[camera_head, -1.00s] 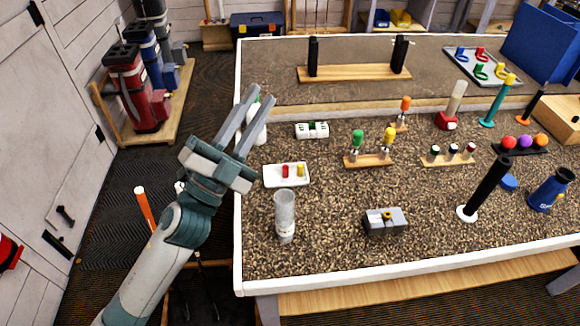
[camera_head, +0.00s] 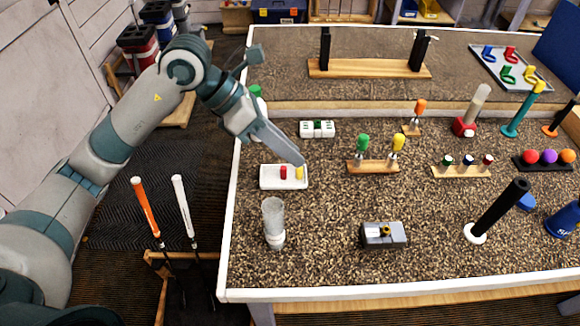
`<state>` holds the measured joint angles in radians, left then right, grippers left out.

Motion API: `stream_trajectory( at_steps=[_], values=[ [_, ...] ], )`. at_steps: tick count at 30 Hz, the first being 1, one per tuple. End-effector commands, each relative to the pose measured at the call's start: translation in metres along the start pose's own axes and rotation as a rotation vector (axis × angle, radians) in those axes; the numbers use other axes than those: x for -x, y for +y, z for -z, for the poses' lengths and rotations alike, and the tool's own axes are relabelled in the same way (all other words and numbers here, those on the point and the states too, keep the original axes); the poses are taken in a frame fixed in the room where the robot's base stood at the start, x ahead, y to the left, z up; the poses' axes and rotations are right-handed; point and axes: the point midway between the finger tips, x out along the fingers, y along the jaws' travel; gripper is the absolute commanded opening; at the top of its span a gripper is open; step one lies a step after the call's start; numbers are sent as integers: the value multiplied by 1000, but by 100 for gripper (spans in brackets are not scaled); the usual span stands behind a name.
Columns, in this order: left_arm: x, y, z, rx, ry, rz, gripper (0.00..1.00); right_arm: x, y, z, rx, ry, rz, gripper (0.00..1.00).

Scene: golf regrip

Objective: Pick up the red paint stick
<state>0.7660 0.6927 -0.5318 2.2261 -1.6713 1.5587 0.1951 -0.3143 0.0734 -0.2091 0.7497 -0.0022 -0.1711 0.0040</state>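The red paint stick (camera_head: 283,173) is a short red piece in a small white tray (camera_head: 270,184) near the left edge of the table. A yellow stick (camera_head: 299,174) lies just to its right in the same tray. My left gripper (camera_head: 298,159) reaches in from the upper left, its fingers pointing down and right. Its fingertips show at the tray's upper right, close to the yellow stick and a little right of the red one. The fingers overlap in this view, so their gap is hidden. The red stick is not in the gripper. My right gripper is out of view.
A clear tube on a white base (camera_head: 274,222) stands just below the tray. A white block with green parts (camera_head: 317,129) lies above it, and a green-topped bottle (camera_head: 257,100) is partly behind my gripper. A wooden stand with green and yellow tools (camera_head: 373,166) is to the right.

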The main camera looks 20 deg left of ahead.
Motion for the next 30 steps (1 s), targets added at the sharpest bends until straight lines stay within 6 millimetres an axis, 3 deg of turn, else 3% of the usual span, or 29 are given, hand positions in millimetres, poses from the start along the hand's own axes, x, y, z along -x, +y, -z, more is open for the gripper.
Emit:
stream_trajectory(
  at_steps=[3,9,22,30],
  values=[
    [26,38,18,-3,128,-166,19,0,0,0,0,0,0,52],
    [54,69,35,13,237,-306,19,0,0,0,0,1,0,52],
    [55,71,37,16,249,-317,19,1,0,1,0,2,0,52],
    [33,77,43,18,251,-313,19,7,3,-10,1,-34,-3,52]
  ],
)
